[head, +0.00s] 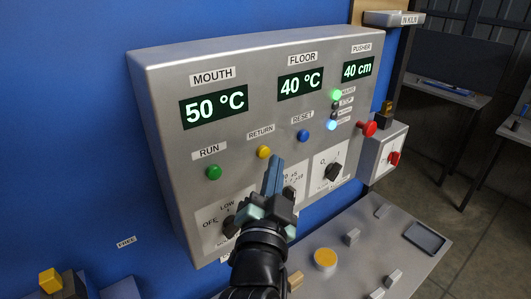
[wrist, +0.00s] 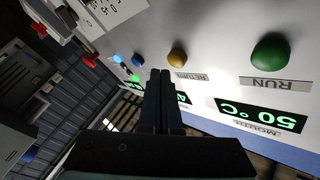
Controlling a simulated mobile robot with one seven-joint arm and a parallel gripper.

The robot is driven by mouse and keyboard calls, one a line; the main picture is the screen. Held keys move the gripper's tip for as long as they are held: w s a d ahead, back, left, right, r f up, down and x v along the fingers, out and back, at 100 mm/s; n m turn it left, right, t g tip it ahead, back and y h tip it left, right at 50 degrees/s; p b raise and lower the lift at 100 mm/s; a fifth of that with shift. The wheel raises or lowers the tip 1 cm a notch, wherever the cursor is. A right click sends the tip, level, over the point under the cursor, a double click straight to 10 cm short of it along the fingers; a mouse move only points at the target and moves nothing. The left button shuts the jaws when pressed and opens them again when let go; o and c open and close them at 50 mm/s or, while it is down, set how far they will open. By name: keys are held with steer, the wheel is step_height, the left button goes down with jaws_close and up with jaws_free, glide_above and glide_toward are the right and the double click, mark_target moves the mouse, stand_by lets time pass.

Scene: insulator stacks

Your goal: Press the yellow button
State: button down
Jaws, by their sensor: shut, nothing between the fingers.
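The yellow button (head: 263,152) is a small round knob on the grey control panel (head: 160,110), under a label reading RETURN. It also shows in the wrist view (wrist: 177,57), just to the right of the fingertips. My gripper (head: 276,160) is shut and empty. In the head view its fingers point up at the panel, with the tips a little right of and below the yellow button. I cannot tell how far the tips are from the panel face. The button looks uncovered in both views.
A green RUN button (head: 213,172) is left of the yellow one and a blue RESET button (head: 303,135) right of it. Dark rotary knobs (head: 333,171) sit lower. A red knob (head: 367,129) sticks out at the right edge. A grey bench (head: 390,235) lies below.

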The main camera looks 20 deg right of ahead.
steer(key=shift+w, duration=0.15)
steer(key=shift+w+a+b, duration=0.15)
steer(key=shift+w+b, duration=0.1)
steer(key=shift+b, duration=0.2)
